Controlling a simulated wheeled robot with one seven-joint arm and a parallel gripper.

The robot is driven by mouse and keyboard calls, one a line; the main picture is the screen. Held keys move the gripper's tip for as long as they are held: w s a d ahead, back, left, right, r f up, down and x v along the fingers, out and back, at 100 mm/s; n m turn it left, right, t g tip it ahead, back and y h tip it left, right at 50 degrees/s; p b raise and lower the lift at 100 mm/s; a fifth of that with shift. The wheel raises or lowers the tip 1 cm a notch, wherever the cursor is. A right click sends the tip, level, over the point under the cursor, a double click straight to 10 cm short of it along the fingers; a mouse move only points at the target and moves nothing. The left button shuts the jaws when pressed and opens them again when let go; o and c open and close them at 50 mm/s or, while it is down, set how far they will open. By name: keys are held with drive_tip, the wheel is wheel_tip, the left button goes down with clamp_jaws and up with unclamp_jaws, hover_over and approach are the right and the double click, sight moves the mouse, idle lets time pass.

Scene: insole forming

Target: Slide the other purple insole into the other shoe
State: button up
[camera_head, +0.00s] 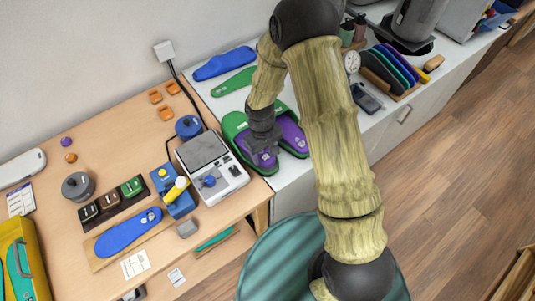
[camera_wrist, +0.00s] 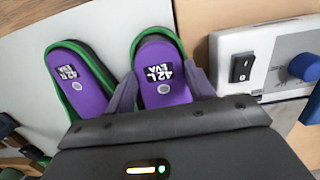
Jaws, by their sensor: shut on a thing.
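My gripper (camera_wrist: 162,92) is shut on the purple insole marked 42 L EVA (camera_wrist: 160,62), with one finger along each side. This insole lies within the outline of a green shoe (camera_wrist: 170,32); whether it is fully seated I cannot tell. In the head view the held insole (camera_head: 264,160) shows below my gripper, at the green shoe (camera_head: 231,124) nearer the machine. The other purple insole, marked 42 R EVA (camera_wrist: 77,80), sits inside the other green shoe (camera_wrist: 52,56), to the left in the wrist view. My wrist covers part of the shoes in the head view.
A white machine with a blue knob (camera_head: 213,170) stands close beside the shoes. A blue insole (camera_head: 224,63) and a green one (camera_head: 233,82) lie behind them. A rack of coloured sheets (camera_head: 388,69) and a dark device (camera_head: 366,98) are to the right.

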drive_tip(key=o, duration=1.1)
drive_tip(key=shift+c, duration=0.2)
drive_tip(key=shift+w, duration=0.1)
wheel_tip(320, 180, up, 17)
drive_tip(key=w+b, duration=0.1)
drive_tip(key=b, duration=0.1)
drive_tip(key=shift+w+a+r, duration=0.15)
drive_tip(key=shift+w+a, duration=0.05)
drive_tip(key=shift+a, duration=0.2)
drive_tip(key=s+d+r+m+t, duration=0.1)
drive_tip(key=s+d+m+t, duration=0.2)
drive_tip(key=s+d+m, duration=0.3)
drive_tip(key=s+d, duration=0.5)
drive_tip(key=d, duration=0.4)
drive_tip(key=shift+s+d+m+t+y, duration=0.2)
drive_tip(key=shift+m+t+y, duration=0.1)
drive_tip(key=shift+m, duration=0.1)
